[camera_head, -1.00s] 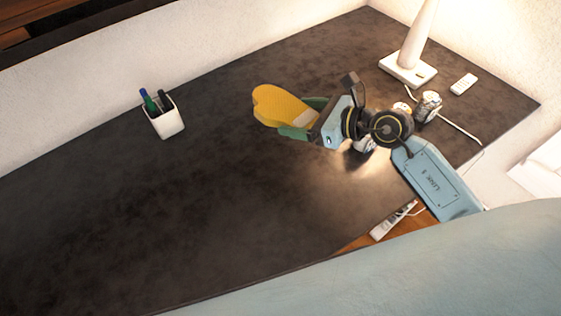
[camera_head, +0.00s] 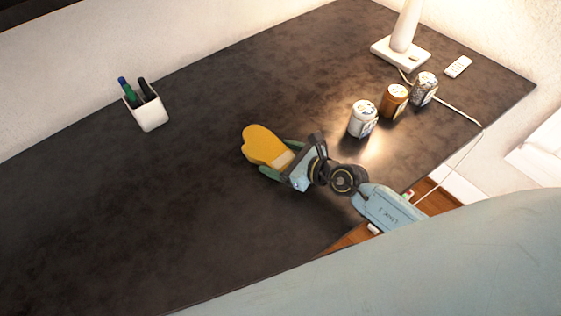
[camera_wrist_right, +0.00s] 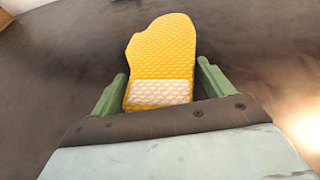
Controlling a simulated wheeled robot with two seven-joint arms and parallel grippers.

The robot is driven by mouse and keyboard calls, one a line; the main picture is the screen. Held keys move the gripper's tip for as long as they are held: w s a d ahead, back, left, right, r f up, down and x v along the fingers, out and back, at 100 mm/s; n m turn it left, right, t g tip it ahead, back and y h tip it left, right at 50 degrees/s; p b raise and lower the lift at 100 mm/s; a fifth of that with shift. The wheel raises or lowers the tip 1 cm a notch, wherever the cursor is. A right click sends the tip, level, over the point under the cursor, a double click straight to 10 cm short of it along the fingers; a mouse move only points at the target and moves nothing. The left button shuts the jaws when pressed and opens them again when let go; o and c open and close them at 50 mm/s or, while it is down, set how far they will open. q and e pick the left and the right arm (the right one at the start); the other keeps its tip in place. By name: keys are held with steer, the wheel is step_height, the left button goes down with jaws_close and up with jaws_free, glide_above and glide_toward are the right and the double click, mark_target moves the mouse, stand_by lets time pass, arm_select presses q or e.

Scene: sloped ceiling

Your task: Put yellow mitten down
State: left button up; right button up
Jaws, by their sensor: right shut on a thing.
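The yellow mitten (camera_head: 263,146) has a quilted surface and a pale cuff. It is in my right gripper (camera_head: 281,161), over the middle of the dark table (camera_head: 130,220). In the right wrist view, the mitten (camera_wrist_right: 163,60) points away from me, with its cuff between the two green fingers of the right gripper (camera_wrist_right: 161,88). I cannot tell whether the mitten touches the tabletop. My left gripper is not in view.
A white pen cup (camera_head: 150,112) stands at the back left. A white jar (camera_head: 362,118), an orange-brown jar (camera_head: 394,100) and a patterned jar (camera_head: 424,88) stand right of the gripper. A lamp (camera_head: 402,50) and remote (camera_head: 458,67) are at back right. The table's left is clear.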

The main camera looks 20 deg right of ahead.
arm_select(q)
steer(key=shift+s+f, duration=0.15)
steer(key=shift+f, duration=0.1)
arm_select(e)
steer(key=shift+f, duration=0.35)
steer(key=shift+f, duration=0.2)
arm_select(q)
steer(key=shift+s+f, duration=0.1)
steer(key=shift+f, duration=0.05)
arm_select(e)
steer(key=o, duration=0.9)
steer(key=shift+o, duration=0.2)
steer(key=shift+r, duration=0.25)
steer(key=p+v, duration=0.1)
steer(key=v, duration=0.9)
steer(key=shift+s+d, duration=0.15)
steer(key=shift+s, duration=0.2)
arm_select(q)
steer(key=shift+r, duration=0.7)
arm_select(e)
steer(key=shift+s+d+r, duration=0.3)
steer(key=shift+s, duration=0.15)
